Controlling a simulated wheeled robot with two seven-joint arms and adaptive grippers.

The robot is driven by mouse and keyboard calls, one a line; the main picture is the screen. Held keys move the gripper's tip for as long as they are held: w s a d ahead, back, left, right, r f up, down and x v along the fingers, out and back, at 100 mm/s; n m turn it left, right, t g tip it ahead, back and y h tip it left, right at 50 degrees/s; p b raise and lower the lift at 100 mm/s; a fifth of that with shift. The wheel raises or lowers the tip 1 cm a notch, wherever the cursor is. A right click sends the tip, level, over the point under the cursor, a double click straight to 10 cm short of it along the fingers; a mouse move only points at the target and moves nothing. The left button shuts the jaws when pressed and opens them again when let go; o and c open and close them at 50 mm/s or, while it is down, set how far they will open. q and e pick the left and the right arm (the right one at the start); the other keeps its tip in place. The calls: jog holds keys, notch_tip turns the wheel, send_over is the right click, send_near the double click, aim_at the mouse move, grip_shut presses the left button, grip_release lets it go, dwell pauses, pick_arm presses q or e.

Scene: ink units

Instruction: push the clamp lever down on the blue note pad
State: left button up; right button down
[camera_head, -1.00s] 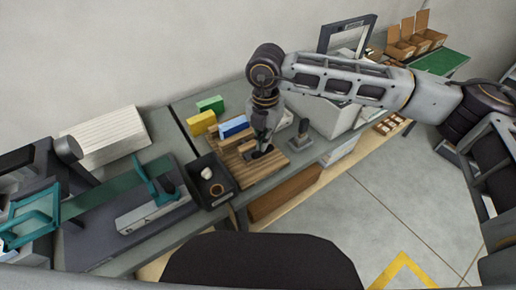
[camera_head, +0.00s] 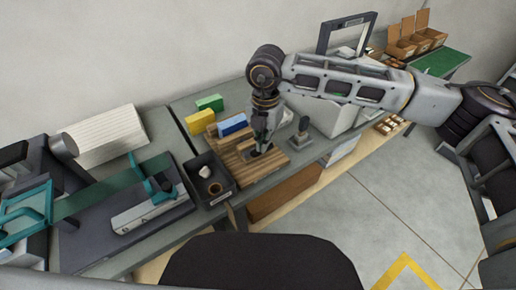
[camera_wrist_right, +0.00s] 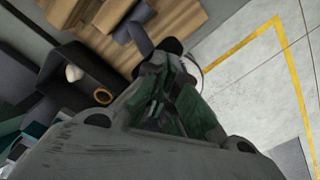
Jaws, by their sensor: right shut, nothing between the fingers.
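The blue note pad (camera_head: 233,125) stands at the back of a wooden slatted board (camera_head: 250,172), between a yellow block and my right arm. My right gripper (camera_head: 261,148) points down over the board, in front of and to the right of the pad. Its fingers are shut and empty. In the right wrist view, the shut fingers (camera_wrist_right: 172,98) are close to a dark rounded part (camera_wrist_right: 173,46) and a grey bar beside the board (camera_wrist_right: 180,18). I cannot tell if they touch. The clamp lever cannot be clearly made out. My left gripper is not in view.
A black tray (camera_head: 225,192) with a white piece and a ring adjoins the board's left side. A yellow block (camera_head: 200,122) and a green block (camera_head: 210,103) are behind. A grey stamp-like tool (camera_head: 300,135) stands right of the board. A teal-armed device (camera_head: 150,205) is left.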

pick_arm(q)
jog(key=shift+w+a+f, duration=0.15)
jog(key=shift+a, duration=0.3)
pick_arm(e)
jog(key=shift+w+a+f, duration=0.1)
jog(key=shift+a, duration=0.1)
jog(key=shift+d+r, duration=0.1)
jog(key=shift+r, duration=0.4)
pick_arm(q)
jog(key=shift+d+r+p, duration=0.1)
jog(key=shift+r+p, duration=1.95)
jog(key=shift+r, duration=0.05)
pick_arm(e)
notch_tip(320, 180, up, 10)
jog(key=shift+r, duration=0.15)
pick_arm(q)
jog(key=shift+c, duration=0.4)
